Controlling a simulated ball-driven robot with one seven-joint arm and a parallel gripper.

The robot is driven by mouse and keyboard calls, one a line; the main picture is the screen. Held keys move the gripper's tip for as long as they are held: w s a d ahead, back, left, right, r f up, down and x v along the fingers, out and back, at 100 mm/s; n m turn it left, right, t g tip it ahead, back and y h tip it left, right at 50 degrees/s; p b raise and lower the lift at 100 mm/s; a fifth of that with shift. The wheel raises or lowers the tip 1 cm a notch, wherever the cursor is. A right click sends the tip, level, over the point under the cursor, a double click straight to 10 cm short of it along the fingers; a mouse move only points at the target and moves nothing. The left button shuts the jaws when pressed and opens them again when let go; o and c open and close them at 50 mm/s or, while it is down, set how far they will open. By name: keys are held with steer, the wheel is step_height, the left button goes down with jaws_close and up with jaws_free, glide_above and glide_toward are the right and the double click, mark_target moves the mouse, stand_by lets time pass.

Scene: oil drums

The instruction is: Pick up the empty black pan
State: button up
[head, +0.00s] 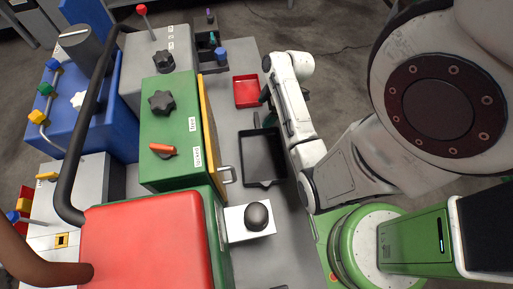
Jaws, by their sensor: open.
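The black pan (262,158) is a dark rectangular tray lying on the grey work surface near the middle of the head view. It looks empty, and its right edge is close beside or partly behind my white forearm. My gripper (267,113) is open and shows only in part near the pan's far edge, largely hidden by my arm. The picture does not make clear whether it touches the pan.
A red tray (246,91) lies beyond the pan. A green cabinet (172,130) with a black knob and an orange lever stands to the left. A white plate with a dark round knob (257,216) is nearer. A dark rack with a blue-capped item (221,56) stands at the far end.

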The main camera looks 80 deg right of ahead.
mark_target(257, 120)
steer(key=shift+d+p+x, duration=0.2)
steer(key=shift+p+x, duration=0.35)
steer(key=shift+x, duration=3.3)
steer(key=shift+w, duration=0.1)
steer(key=c, duration=1.1)
steer(key=shift+r, duration=0.15)
